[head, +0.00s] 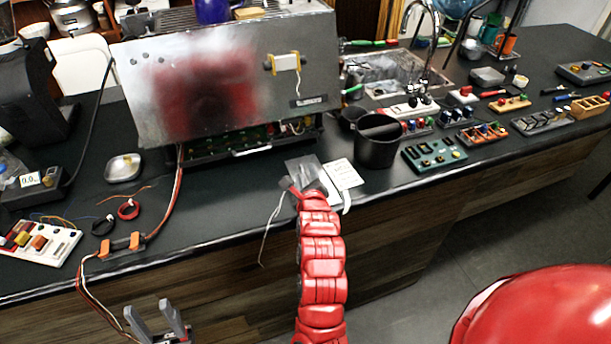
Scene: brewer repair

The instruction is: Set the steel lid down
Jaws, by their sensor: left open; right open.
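A large steel panel (225,95), which looks like the steel lid, stands nearly upright across the front of the brewer. It bears a yellow-taped handle (285,63) and a blurred red reflection. Green circuit boards show below its lower edge. My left gripper (158,318) is open and empty at the lower left, in front of the counter edge and apart from the panel. My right arm reaches up from the bottom middle. My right gripper (309,178) is at its end over the counter, below the panel; it is open, and its fingers are hard to make out.
A black bin (377,141) and a white card (343,174) are close to the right gripper. Cables hang over the left counter edge. Several small boards fill the right counter.

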